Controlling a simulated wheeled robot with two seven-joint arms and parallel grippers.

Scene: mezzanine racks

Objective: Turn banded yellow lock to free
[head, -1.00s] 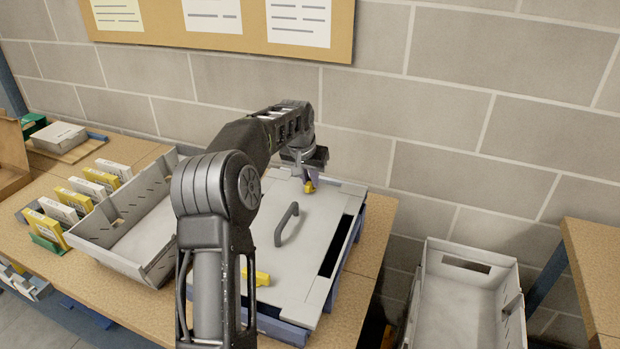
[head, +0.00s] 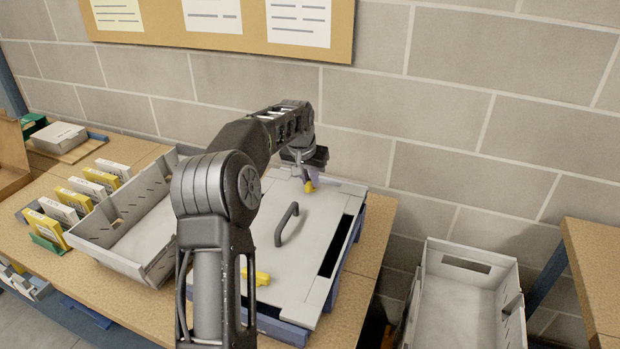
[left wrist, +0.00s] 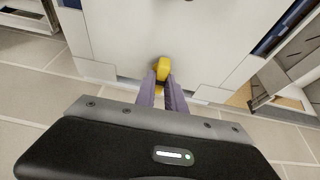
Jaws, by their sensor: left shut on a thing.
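A grey lid panel (head: 262,243) with a dark handle (head: 287,223) lies on a blue-edged box on the bench. A yellow lock (head: 310,185) sits at the panel's far edge, and it also shows in the left wrist view (left wrist: 163,68). My left gripper (head: 307,174) is shut on this lock, with its purple fingers (left wrist: 162,92) on either side of it. The fingers hide part of the lock, and I cannot make out a band on it. A second yellow lock (head: 262,278) sits at the panel's near edge, clear of the gripper.
A grey open bin (head: 112,262) stands left of the panel, beside several yellow and white cartons (head: 72,200). Another grey bin (head: 425,310) stands lower right. A block wall (head: 440,110) rises close behind the bench. My left arm hides the panel's left side.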

